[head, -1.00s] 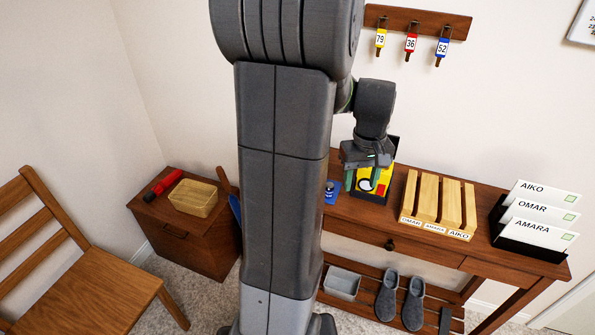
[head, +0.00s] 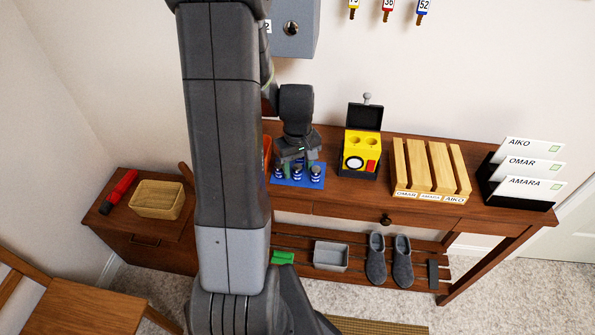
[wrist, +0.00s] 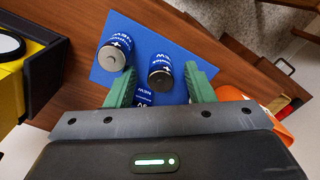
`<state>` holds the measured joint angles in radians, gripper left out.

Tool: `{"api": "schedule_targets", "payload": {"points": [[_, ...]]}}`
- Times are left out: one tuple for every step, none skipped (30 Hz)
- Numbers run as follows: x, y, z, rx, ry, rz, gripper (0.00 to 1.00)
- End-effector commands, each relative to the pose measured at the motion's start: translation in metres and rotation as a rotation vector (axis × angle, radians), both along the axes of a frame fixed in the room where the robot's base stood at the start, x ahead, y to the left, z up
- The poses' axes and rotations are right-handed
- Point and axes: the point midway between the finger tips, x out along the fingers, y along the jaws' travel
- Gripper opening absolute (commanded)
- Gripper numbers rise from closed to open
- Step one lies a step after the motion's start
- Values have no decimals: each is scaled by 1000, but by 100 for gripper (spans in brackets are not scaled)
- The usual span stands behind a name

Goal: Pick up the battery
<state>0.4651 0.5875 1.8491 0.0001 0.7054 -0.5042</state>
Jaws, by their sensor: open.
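Several blue batteries with pale ends stand on a blue mat (head: 318,184) on the table. In the head view, one battery (head: 279,173) is at the left, one (head: 297,173) in the middle and one (head: 315,174) at the right. My gripper (head: 297,164) is open, low over the mat. In the wrist view, the green fingers of my gripper (wrist: 160,84) stand apart, with one battery (wrist: 160,72) between and just beyond their tips. Another battery (wrist: 114,53) is outside the left finger. A third (wrist: 145,97) is partly hidden by my gripper's body.
A yellow and black device (head: 361,151) with a raised lid and two round wells stands right of the mat. A wooden slotted rack (head: 425,168) and a letter holder (head: 515,199) stand farther right. A grey box (head: 293,30) hangs above. An orange object (wrist: 275,122) is close by the gripper.

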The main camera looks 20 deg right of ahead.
Motion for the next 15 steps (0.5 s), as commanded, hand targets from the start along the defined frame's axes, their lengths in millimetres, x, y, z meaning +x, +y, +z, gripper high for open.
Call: {"api": "schedule_targets", "payload": {"points": [[0, 0, -6, 2, 3, 0, 49], [0, 0, -8, 1, 2, 0, 49], [0, 0, -10, 0, 1, 0, 49], [0, 0, -11, 0, 1, 0, 49], [0, 0, -12, 0, 0, 0, 49], [0, 0, -13, 0, 0, 0, 49], [0, 0, -13, 0, 0, 0, 49], [0, 0, -13, 0, 0, 0, 49], [0, 0, -13, 0, 0, 0, 49], [0, 0, -13, 0, -1, 0, 49], [0, 0, -13, 0, -1, 0, 49], [0, 0, -13, 0, 0, 0, 45], [0, 0, -13, 0, 0, 0, 39], [0, 0, -13, 0, 0, 0, 33], [0, 0, -13, 0, 0, 0, 25]]}}
